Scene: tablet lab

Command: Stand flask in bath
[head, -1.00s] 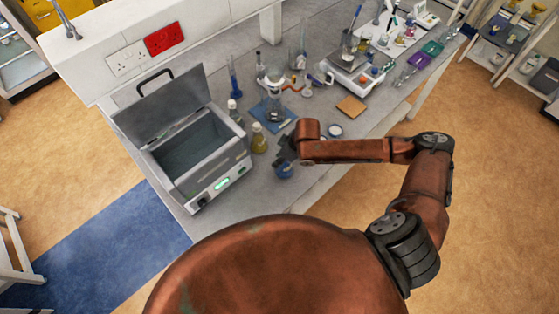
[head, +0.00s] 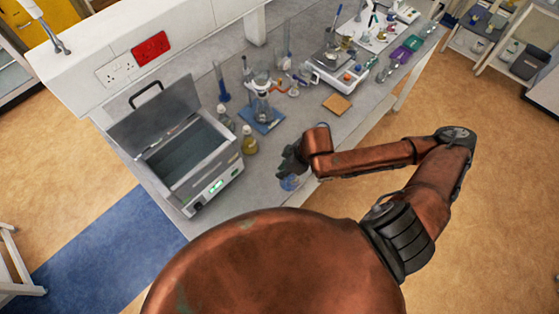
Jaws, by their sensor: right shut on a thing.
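The water bath (head: 226,171) is a grey metal box at the left of the bench in the head view. Its lid (head: 165,112) is raised and its basin (head: 187,155) looks empty of glassware. My right gripper (head: 289,168) is to the right of the bath, near the bench's front edge, shut on a flask with blue liquid (head: 290,183). The gripper hides the flask's upper part. The flask looks upright; I cannot tell whether it clears the bench. My left gripper is not in view.
A yellow-liquid flask (head: 250,145) and a small bottle (head: 225,117) stand right of the bath. Behind are a blue mat (head: 262,125) with glassware on a stand and a blue-based cylinder (head: 222,90). A cork mat (head: 337,104) and a balance (head: 340,78) lie farther right.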

